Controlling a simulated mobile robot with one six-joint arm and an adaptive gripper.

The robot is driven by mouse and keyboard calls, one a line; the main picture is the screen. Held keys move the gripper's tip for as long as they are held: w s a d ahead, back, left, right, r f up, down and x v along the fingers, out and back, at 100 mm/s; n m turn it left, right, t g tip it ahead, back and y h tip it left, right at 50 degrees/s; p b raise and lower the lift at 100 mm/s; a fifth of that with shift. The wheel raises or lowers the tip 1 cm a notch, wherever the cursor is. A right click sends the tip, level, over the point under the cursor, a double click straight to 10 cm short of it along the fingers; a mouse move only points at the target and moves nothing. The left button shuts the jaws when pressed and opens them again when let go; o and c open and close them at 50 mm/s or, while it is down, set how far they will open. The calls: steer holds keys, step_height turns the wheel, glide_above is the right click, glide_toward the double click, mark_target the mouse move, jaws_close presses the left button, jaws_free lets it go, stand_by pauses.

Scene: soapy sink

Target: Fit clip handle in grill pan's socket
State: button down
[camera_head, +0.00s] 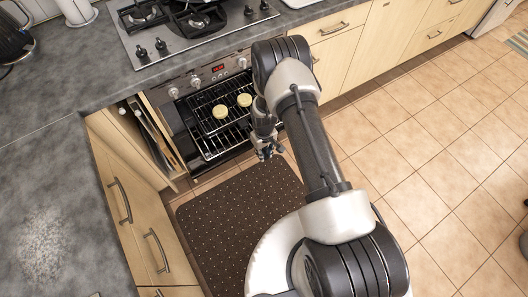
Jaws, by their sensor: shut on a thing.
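The dark grill pan (207,117) sits on the rack inside the open oven. Two round pale yellow pieces (220,111) (244,100) lie on it. My gripper (266,152) points down just in front of the oven, at the right end of the rack and to the right of the pan. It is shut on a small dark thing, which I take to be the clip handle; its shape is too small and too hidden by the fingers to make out. I cannot see the pan's socket clearly. My gripper looks apart from the pan.
A narrow pull-out unit (150,140) stands open left of the oven. The hob (190,28) and grey worktop (50,140) lie above. The tiled floor (400,150) on the right is clear.

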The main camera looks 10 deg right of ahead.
steer(key=shift+w+a+b, duration=0.2)
steer(key=shift+w+b, duration=0.5)
steer(key=shift+b, duration=0.1)
stand_by(1.0)
steer(key=shift+w+a, duration=0.2)
steer(key=shift+w, duration=0.4)
steer(key=shift+w+a, duration=0.2)
steer(key=shift+w, duration=0.4)
stand_by(2.6)
steer(key=c, duration=1.4)
jaws_free()
steer(key=shift+o, duration=0.2)
step_height(320, 180, up, 12)
